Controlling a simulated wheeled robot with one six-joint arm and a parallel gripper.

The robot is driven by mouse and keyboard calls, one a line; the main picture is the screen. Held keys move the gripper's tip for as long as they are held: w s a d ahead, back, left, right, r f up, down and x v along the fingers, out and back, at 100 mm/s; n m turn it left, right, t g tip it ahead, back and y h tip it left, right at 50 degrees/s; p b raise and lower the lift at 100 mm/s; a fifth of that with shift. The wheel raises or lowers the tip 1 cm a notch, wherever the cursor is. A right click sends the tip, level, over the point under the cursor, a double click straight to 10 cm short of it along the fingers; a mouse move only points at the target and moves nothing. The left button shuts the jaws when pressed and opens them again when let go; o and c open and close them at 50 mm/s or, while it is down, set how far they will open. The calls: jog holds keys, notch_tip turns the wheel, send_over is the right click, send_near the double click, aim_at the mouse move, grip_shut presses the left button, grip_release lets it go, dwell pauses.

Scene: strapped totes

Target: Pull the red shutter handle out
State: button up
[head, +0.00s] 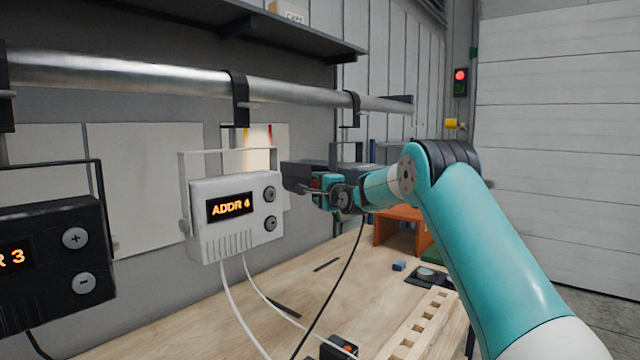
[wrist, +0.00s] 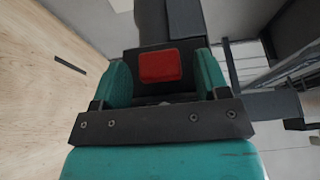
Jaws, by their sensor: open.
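The red shutter handle (wrist: 160,66) shows in the wrist view as a small red block on a dark housing (wrist: 152,20). My gripper (wrist: 163,75) is open, with one teal finger on each side of the handle. Gaps show between the fingers and the red block, so neither finger appears to touch it. In the head view, my gripper (head: 322,188) is at the dark housing (head: 296,174), to the right of the white ADDR 4 box. Only a small red patch of the handle (head: 316,183) shows there; my gripper hides the rest.
A white ADDR 4 box (head: 236,222) and a dark box (head: 52,262) hang from the metal pipe (head: 150,78). Cables run down to the wooden bench (head: 190,318). A slotted wooden rack (head: 424,325) and an orange bin (head: 393,232) are on the bench.

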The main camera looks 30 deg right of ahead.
jog(key=shift+w, duration=0.1)
grip_shut()
jog(key=shift+a+f+b, duration=0.15)
jog(key=shift+a+b, duration=0.15)
jog(key=shift+b, duration=0.05)
jog(key=a, duration=0.2)
jog(key=s+a+b, duration=0.1)
jog(key=shift+s+a, duration=0.2)
jog(key=shift+a, duration=0.2)
grip_release()
jog(key=s+b, duration=0.7)
jog(key=s, duration=1)
jog(key=shift+s+a+b, duration=0.2)
jog(key=shift+s+b, duration=0.1)
jog(key=shift+b, duration=0.05)
